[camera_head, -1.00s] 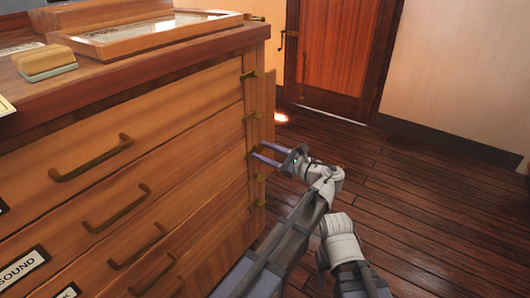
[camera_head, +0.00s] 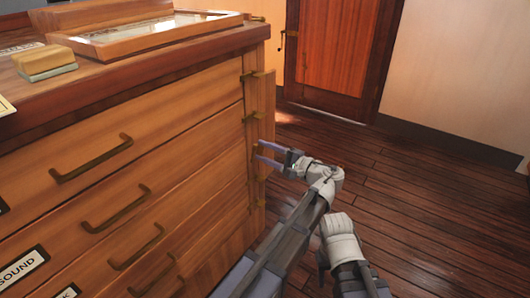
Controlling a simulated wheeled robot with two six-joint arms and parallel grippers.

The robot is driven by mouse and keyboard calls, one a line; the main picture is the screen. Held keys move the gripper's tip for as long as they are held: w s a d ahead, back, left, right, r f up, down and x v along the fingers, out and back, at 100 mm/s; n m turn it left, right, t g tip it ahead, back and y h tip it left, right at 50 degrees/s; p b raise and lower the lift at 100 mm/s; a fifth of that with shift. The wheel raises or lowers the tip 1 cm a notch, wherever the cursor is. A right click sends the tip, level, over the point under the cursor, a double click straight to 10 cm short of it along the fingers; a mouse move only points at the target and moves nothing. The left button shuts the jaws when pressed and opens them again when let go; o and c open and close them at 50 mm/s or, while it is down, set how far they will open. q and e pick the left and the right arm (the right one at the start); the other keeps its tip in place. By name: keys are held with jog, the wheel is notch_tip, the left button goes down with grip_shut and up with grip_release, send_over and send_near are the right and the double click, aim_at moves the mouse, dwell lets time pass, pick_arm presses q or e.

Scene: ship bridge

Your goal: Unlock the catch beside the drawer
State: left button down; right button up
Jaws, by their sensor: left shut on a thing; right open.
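The wooden drawer cabinet (camera_head: 190,130) fills the left side, with several brass drawer handles on its front. A narrow wooden strip (camera_head: 266,95) stands along the right edge of the drawers and carries several small brass catches. My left gripper (camera_head: 259,151) reaches in at this strip and is shut on a brass catch (camera_head: 254,150) about midway down; the fingers partly hide it. Another catch (camera_head: 253,115) shows above it. My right gripper (camera_head: 321,262) hangs low beside the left arm, away from the cabinet, open and mostly hidden by its own wrist.
On the cabinet top lie a framed glass panel (camera_head: 150,33) and a yellow-topped block (camera_head: 44,60). A wooden door (camera_head: 335,50) stands at the back beside a pale wall. The dark plank floor (camera_head: 430,210) to the right is clear.

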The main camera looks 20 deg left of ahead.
pick_arm(q)
jog(key=shift+n, duration=1.6)
jog(key=shift+c, duration=1.8)
grip_release()
pick_arm(e)
jog(key=shift+d, duration=0.1)
